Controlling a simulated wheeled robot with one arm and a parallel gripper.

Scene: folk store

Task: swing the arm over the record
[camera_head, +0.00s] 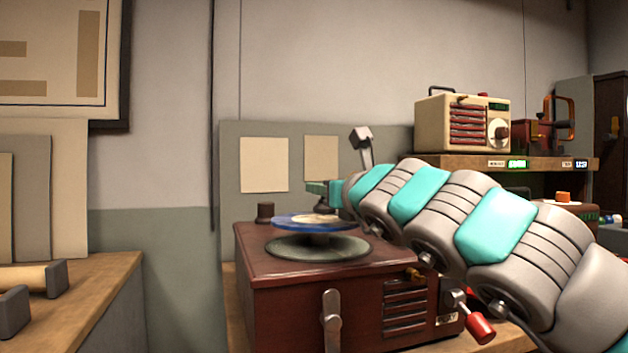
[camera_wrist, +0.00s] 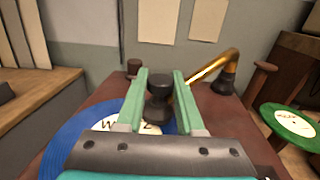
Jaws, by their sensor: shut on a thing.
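The record player (camera_head: 290,290) is a brown wooden box with a grey platter (camera_head: 350,250). A blue record (camera_head: 290,224) with a pale lettered label sits level above the platter; in the wrist view the record (camera_wrist: 75,135) lies under my gripper's left side. The gold tonearm (camera_wrist: 208,70) rises from a black base (camera_wrist: 223,85) and bends down behind my right finger. My gripper (camera_wrist: 163,95) has its green fingers shut on a black knob (camera_wrist: 158,85) that appears to be the tonearm's end. In the head view my gripper (camera_head: 325,187) is just above the record, partly hidden by my arm.
A green record (camera_wrist: 285,122) lies to the right of the player. A small dark knob (camera_head: 265,210) stands at the player's back left corner. A crank (camera_head: 475,325) with a red handle sticks out at its right. A cream radio (camera_head: 455,125) stands on a shelf (camera_head: 540,163) behind my arm.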

